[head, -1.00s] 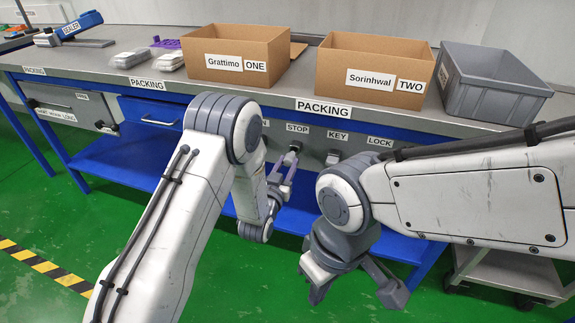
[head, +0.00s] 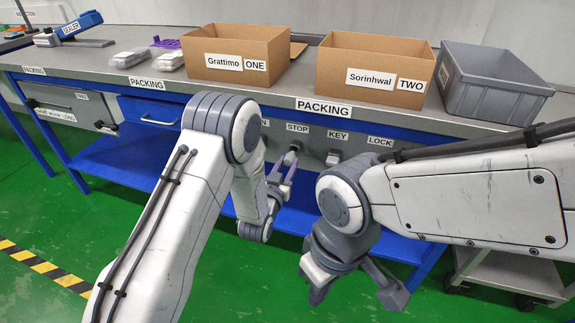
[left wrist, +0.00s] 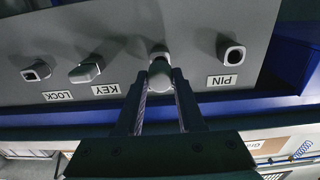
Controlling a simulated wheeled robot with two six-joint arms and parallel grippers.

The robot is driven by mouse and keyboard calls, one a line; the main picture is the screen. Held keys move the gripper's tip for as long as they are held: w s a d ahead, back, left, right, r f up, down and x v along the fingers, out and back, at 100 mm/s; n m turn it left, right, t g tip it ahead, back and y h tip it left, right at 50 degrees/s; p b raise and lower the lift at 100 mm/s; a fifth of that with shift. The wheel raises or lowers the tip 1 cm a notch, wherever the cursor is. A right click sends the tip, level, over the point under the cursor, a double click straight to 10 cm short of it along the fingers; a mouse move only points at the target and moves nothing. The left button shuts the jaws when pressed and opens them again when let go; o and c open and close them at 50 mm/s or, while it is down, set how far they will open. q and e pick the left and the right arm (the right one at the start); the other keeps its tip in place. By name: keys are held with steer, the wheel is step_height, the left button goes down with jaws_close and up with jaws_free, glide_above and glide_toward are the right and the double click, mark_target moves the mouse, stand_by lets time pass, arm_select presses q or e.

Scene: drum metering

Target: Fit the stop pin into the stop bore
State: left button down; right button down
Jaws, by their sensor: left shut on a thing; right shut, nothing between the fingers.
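The stop pin, a pale rounded piece (left wrist: 160,76), sits between the fingertips of my left gripper (left wrist: 160,84) in the left wrist view. My left gripper (head: 284,170) is shut on it, in front of the bench's grey panel below the STOP label (head: 297,127). The stop bore's collar (left wrist: 158,51) shows directly behind the pin, in line with it. The pin covers the bore mouth, so I cannot tell how deep it sits.
The panel also carries a PIN socket (left wrist: 234,55), a KEY knob (left wrist: 84,72) and a LOCK socket (left wrist: 37,71). Two cardboard boxes (head: 225,78) (head: 345,103) and a grey crate (head: 480,103) stand on the bench above. A blue shelf (head: 130,155) lies below.

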mark_target(288, 164)
arm_select(q)
steer(key=shift+b+x, duration=0.45)
steer(key=shift+x, duration=1.25)
steer(key=shift+c, duration=2.2)
jaws_free()
steer(key=p+v, duration=0.1)
steer(key=v, duration=0.9)
steer(key=shift+s, duration=0.25)
steer(key=shift+a, duration=0.1)
